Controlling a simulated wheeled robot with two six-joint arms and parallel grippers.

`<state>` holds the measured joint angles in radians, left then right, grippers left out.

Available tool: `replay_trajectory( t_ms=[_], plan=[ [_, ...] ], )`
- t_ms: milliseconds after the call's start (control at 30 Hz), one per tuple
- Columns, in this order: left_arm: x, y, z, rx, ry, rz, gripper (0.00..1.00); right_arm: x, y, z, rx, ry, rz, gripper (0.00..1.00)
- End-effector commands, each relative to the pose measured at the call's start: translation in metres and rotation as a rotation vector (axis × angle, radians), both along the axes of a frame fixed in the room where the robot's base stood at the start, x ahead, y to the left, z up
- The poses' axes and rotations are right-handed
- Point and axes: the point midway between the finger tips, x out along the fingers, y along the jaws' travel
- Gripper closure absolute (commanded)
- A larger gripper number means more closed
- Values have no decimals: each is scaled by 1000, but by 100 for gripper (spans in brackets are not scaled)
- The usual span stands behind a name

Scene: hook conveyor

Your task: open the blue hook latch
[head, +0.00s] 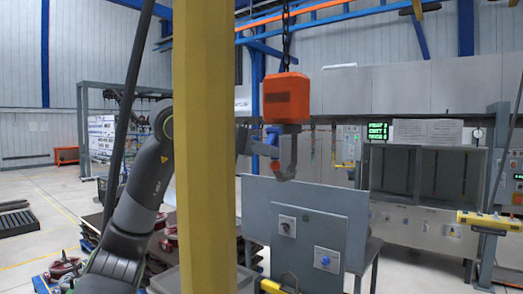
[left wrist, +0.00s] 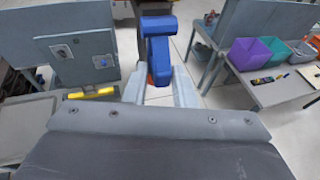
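An orange hoist block (head: 287,97) hangs on a chain, with a grey hook (head: 286,163) below it. The blue hook latch (head: 266,149) shows at the left of the hook. My left gripper (head: 248,140) is beside it, partly hidden behind the yellow column. In the left wrist view, the blue latch (left wrist: 158,50) stands just ahead of the gripper (left wrist: 159,78), roughly centred between its two fingers. The fingers are spread apart, one on each side of the blue part's lower end. I cannot tell whether they touch it. My right gripper is in neither view.
A yellow column (head: 204,150) blocks part of the head view. A grey panel (head: 340,222) with knobs stands below the hook. A bench with a purple bin (left wrist: 249,53) and a green bin (left wrist: 274,47) is at right in the wrist view.

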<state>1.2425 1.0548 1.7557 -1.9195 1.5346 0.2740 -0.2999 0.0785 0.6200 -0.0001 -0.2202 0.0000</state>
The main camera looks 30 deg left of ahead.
Motion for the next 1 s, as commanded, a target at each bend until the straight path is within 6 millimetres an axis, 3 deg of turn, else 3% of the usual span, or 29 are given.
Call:
replay_trajectory(
  t_ms=[333, 600, 1000],
  plan=[
    [-6, -1, 12, 7, 109, -4, 91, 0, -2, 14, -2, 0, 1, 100],
    [-12, 0, 18, 16, 220, -4, 91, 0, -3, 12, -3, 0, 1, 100],
    [-13, 0, 21, 18, 234, -3, 91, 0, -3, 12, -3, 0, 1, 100]
  ],
)
